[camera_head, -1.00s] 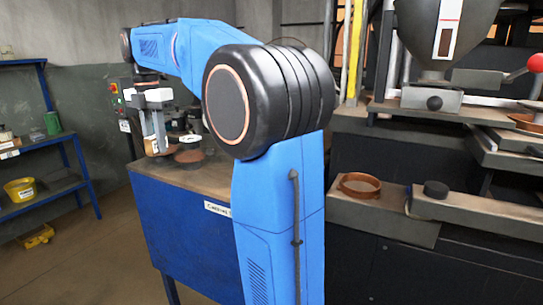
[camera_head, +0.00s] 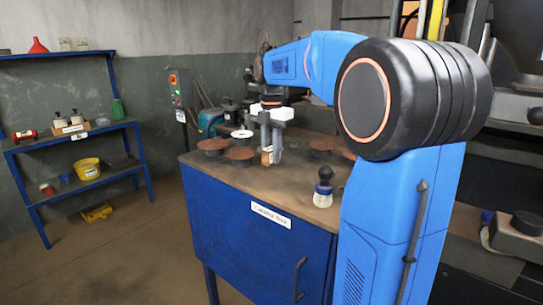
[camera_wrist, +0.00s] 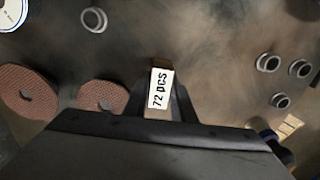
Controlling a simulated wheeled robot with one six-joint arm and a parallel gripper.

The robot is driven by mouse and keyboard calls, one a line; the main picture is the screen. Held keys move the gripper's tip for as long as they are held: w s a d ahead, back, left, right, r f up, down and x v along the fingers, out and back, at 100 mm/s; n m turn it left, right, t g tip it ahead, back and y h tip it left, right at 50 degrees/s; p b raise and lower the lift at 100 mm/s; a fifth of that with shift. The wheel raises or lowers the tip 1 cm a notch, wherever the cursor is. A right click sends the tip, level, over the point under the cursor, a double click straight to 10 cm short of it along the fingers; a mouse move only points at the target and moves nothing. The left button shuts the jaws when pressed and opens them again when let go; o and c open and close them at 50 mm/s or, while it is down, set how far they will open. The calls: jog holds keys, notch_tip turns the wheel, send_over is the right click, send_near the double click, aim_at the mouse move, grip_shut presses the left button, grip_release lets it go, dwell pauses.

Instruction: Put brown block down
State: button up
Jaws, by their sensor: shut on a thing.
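The brown block (camera_wrist: 159,62) carries a white label reading "72 PCS" and sits between the fingers of my gripper (camera_head: 270,152), which is shut on it. In the head view the block (camera_head: 266,158) shows small and tan at the fingertips, over the wooden top of the blue workbench (camera_head: 305,212). Whether it touches the top I cannot tell. In the wrist view the bench surface below the block looks bare. The gripper body hides the lower part of that view.
A brush (camera_head: 323,188) stands near the bench's front edge. Small grey rings (camera_wrist: 268,62) lie on the bench.

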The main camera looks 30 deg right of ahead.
jog(key=shift+f, duration=0.45)
jog(key=shift+f, duration=0.1)
jog(key=o, duration=1.1)
jog(key=shift+c, duration=0.2)
